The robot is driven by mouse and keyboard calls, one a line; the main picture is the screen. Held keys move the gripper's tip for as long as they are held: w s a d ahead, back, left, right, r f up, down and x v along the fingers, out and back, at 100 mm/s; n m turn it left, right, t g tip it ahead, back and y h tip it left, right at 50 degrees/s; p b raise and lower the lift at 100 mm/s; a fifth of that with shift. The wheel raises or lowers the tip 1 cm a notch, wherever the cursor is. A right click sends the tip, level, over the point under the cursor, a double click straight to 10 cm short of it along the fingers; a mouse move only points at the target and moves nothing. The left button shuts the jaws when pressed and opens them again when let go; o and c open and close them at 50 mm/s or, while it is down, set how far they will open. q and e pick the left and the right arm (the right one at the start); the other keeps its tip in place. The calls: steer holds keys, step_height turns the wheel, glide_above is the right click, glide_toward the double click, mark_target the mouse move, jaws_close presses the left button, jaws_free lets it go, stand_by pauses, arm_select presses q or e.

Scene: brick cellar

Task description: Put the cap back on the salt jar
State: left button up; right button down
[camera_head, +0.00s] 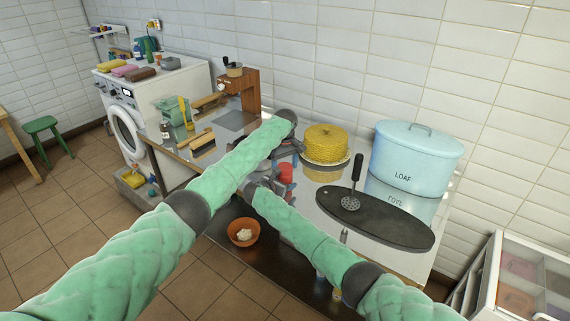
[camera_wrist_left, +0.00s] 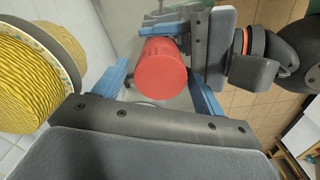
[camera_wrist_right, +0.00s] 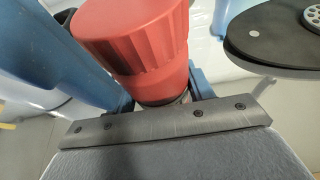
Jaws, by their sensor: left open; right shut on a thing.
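A red ribbed cap (camera_head: 286,172) shows between my two grippers above the metal counter. My right gripper (camera_wrist_right: 163,98) is shut on it or on the part just under it. A narrow glassy edge shows below the red in the right wrist view; whether a jar is there is hidden. My left gripper (camera_wrist_left: 163,75) is open, its blue fingers either side of the red cap (camera_wrist_left: 163,65) with gaps. The arms hide much of this area in the head view. I cannot make out a separate salt jar.
A blue LOAF bin (camera_head: 415,155) and a black board (camera_head: 390,222) with a masher (camera_head: 352,195) lie to the right. An orange bowl (camera_head: 243,232) sits below the counter.

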arm_select(q)
steer(key=c, duration=1)
steer(key=m, duration=0.3)
steer(key=shift+m, duration=0.4)
steer(key=m, duration=1.1)
steer(key=shift+m, duration=0.4)
steer(key=o, duration=1.1)
